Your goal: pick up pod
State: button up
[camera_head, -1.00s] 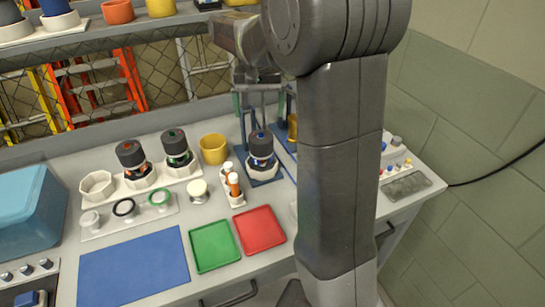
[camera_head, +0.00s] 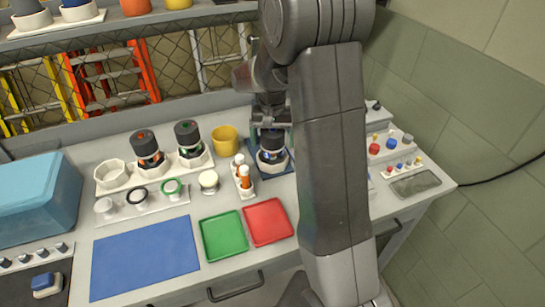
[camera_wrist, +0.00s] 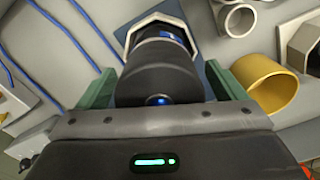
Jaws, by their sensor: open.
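A dark cylindrical pod with a blue band (camera_head: 271,155) stands upright in a pale octagonal holder on a blue base, at the back right of the bench. In the wrist view the pod (camera_wrist: 160,72) lies between the two green fingers of my gripper (camera_wrist: 163,88). The fingers are open, one on each side of the pod's dark top. In the head view my gripper (camera_head: 271,126) is over the pod and partly hides its top. Two similar pods stand to the left in a white rack, one with orange marks (camera_head: 146,145) and one with green marks (camera_head: 188,136).
A yellow cup (camera_head: 224,139) and a white holder with orange-and-white tubes (camera_head: 243,178) stand left of the pod. Green (camera_head: 224,236) and red (camera_head: 267,222) trays and a blue mat (camera_head: 145,258) lie in front. A mesh panel stands behind the bench.

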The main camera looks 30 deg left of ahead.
jog(key=c, duration=1.6)
